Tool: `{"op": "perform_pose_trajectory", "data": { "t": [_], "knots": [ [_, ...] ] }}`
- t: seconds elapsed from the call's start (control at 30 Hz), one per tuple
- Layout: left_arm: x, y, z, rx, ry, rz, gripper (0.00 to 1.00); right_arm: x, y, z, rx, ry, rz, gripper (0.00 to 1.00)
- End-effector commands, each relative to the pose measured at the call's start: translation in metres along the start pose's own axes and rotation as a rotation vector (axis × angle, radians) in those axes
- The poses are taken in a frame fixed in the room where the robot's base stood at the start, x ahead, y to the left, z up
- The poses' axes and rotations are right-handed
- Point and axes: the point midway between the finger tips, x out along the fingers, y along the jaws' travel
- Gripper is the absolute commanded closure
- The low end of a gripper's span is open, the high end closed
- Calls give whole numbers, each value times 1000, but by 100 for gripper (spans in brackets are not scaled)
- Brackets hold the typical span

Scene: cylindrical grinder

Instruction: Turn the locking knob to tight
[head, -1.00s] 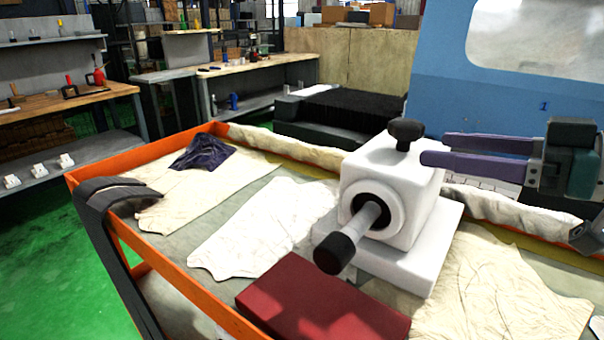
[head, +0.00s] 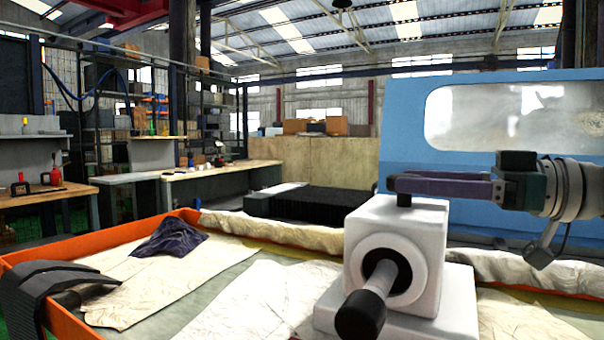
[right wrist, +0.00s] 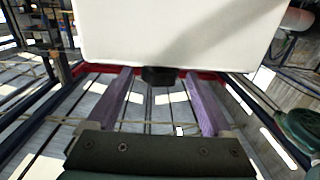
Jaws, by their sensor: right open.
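The white tailstock-like block (head: 440,240) stands on its white base in the orange-rimmed tray. Its small black locking knob (head: 404,200) is on top, mostly hidden behind my right gripper's fingers. My right gripper (head: 392,183) reaches in from the right, level, with purple fingers at the knob. In the right wrist view the knob (right wrist: 158,76) sits between the two spread fingertips, with a gap on each side. The block (right wrist: 180,35) fills the top of that view. A grey shaft with a black handle (head: 361,314) sticks out of the block's front. My left gripper is not in view.
The tray has an orange rim (head: 110,237) and holds pale cloths (head: 150,275) and a dark cloth (head: 170,238). A dark strap-like thing (head: 45,290) hangs over its left edge. A blue machine (head: 405,130) with a window stands behind. Workbenches are at the back left.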

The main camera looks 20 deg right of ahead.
Motion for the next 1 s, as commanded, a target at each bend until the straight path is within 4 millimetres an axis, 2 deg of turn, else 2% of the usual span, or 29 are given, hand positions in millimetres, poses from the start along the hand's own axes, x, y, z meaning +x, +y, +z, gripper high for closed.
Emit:
{"op": "perform_pose_trajectory", "data": {
  "t": [0.1, 0.2, 0.5, 1.0],
  "knots": [
    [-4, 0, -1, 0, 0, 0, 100, 14, 0, -1, 0, 3, 0, 15],
    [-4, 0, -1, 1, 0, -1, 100, 20, 0, 0, 1, 0, 1, 15],
    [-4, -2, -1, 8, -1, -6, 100, 22, 0, 1, 0, -1, 1, 16],
    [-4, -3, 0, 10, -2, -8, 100, 22, 0, 1, 0, -1, 1, 72]
  ]
}}
